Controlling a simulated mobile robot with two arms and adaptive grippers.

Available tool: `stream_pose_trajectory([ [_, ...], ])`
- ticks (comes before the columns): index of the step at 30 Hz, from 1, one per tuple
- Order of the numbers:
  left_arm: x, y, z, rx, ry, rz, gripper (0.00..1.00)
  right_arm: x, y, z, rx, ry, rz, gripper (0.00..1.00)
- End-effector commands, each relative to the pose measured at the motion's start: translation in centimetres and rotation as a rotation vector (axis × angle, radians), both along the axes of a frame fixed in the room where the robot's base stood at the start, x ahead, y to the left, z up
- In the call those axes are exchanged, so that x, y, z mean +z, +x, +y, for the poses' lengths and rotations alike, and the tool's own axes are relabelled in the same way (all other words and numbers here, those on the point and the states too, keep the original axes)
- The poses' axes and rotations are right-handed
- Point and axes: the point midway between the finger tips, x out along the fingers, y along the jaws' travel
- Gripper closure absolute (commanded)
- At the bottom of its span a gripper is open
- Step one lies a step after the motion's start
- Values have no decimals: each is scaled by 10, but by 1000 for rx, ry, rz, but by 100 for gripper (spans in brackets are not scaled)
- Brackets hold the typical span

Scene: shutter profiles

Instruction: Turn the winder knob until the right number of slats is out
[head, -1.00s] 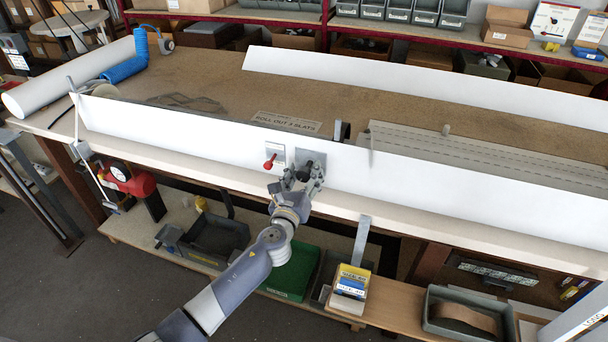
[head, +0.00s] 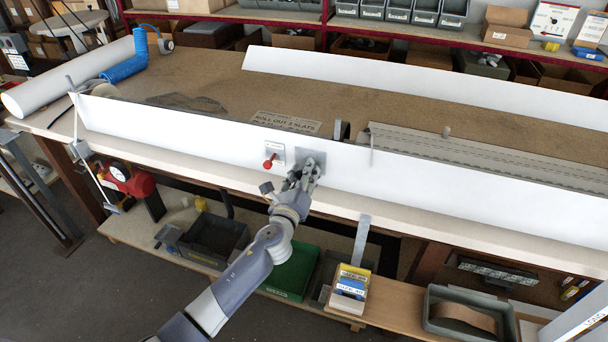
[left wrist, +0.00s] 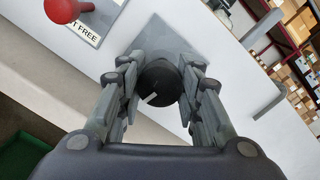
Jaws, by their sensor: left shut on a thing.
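The black winder knob (left wrist: 160,84) with a white pointer mark sits on a grey plate (left wrist: 172,38) on the white front board. My left gripper (head: 304,172) is at the plate; in the left wrist view its fingers (left wrist: 160,90) are shut on the knob, one on each side. In the head view the fingers mostly hide the knob. Grey slats (head: 470,157) with dotted lines lie flat behind the front board at the right. A label (head: 287,122) on the bench reads roughly "ROLL OUT 3 SLATS". My right gripper is not in view.
A red-tipped lever (head: 270,162) stands close left of the knob on a lettered plate; it also shows in the left wrist view (left wrist: 66,9). The white front board (head: 190,137) runs along the bench edge. A grey bracket (head: 362,238) hangs below, right of my arm.

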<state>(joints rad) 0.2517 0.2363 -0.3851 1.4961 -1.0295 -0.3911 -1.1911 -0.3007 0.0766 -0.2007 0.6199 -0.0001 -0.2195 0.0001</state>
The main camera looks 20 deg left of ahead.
Motion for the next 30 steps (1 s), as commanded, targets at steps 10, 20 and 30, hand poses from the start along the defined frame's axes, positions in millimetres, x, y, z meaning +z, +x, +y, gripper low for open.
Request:
stream_pose_trajectory([
  [10,-1,0,0,2,-332,13,92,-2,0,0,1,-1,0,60],
  [20,-1,0,0,3,-647,24,92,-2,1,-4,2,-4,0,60],
  [30,-1,-1,0,4,-969,36,92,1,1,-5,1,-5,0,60],
])
